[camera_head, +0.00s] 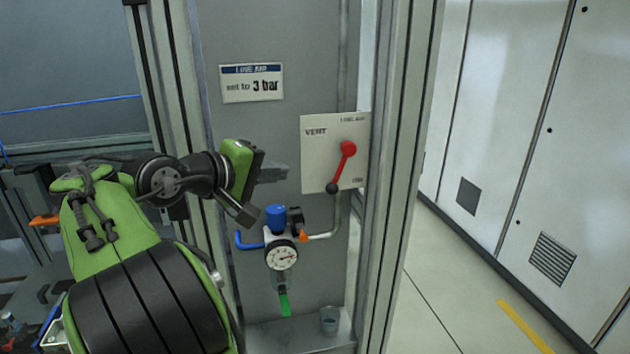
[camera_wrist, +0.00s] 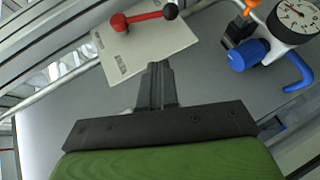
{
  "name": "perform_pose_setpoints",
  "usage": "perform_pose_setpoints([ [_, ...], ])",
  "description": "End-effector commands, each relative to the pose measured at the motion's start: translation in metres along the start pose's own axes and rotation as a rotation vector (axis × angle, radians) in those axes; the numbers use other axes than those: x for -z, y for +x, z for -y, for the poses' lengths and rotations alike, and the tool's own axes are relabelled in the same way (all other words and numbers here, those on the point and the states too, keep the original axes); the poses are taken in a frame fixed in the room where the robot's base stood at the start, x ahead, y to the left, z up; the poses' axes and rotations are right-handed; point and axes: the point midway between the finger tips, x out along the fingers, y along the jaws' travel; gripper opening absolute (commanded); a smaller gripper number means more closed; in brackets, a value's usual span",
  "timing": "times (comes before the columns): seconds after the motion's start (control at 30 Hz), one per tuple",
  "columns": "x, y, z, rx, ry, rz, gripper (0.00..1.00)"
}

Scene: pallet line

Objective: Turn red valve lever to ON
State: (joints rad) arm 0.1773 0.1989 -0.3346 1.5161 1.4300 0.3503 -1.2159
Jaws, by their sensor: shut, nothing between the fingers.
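The red valve lever (camera_head: 344,165) is mounted on a pale plate (camera_head: 318,150) marked VENT and LINE AIR. The lever points down and slightly left from its red hub, with a black ball knob (camera_head: 332,187) at its lower end. My gripper (camera_head: 284,173) is to the left of the plate, shut and empty, apart from the lever in the picture. In the wrist view the shut fingers (camera_wrist: 154,75) point toward the plate's edge, and the lever (camera_wrist: 142,17) lies beyond them near the top. I cannot read an ON mark.
Below the plate is a regulator with a blue knob (camera_head: 276,217), a round gauge (camera_head: 281,255) and a green-tipped drain (camera_head: 285,303). A sign (camera_head: 251,83) reads "set to 3 bar". A metal post (camera_head: 397,180) stands right of the plate. A clear cup (camera_head: 329,320) sits on the ledge below.

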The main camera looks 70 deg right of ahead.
Motion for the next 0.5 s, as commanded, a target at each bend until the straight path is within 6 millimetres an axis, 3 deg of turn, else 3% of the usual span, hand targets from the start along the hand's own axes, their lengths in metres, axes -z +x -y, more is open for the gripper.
perform_pose_setpoints([
  [0.3, -0.002, 0.072, 0.002, -0.001, 0.002, 0.005, 0.00],
  [0.5, -0.021, 0.098, 0.003, 0.001, 0.002, 0.002, 0.00],
])
